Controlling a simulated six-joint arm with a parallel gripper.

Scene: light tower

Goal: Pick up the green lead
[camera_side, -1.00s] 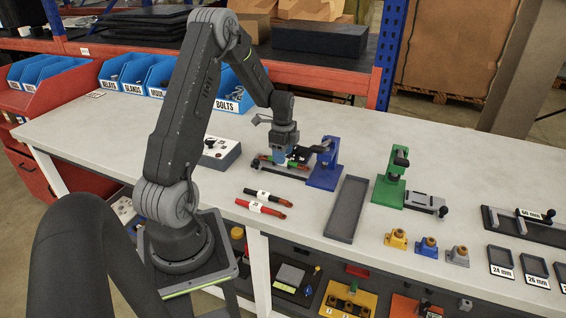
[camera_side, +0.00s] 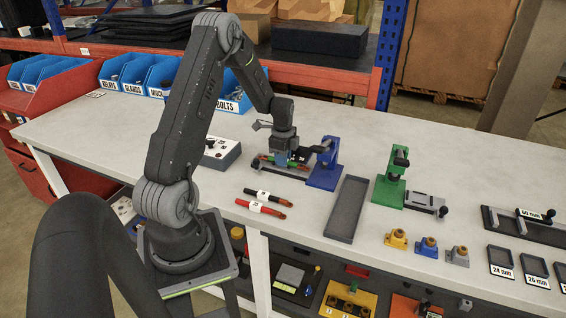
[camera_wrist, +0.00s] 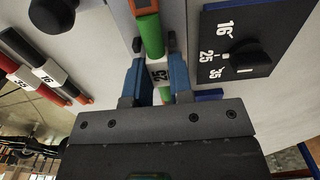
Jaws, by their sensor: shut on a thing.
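The green lead (camera_wrist: 151,36) has a white label marked 25 and orange ends. In the wrist view it runs between the blue fingers of my gripper (camera_wrist: 157,78), which are shut on it at the label. In the side view my gripper (camera_side: 281,160) is low over a dark holder, beside the blue clamp press. The green lead (camera_side: 264,160) shows there only as a small strip, partly hidden by the fingers. I cannot tell whether the lead still touches the holder.
A black lead (camera_side: 271,198) and a red lead (camera_side: 261,208) lie on the bench in front. The blue press (camera_side: 324,176) stands close on the right, with a grey tray (camera_side: 347,209) beyond it. A grey switch box (camera_side: 219,154) is on the left.

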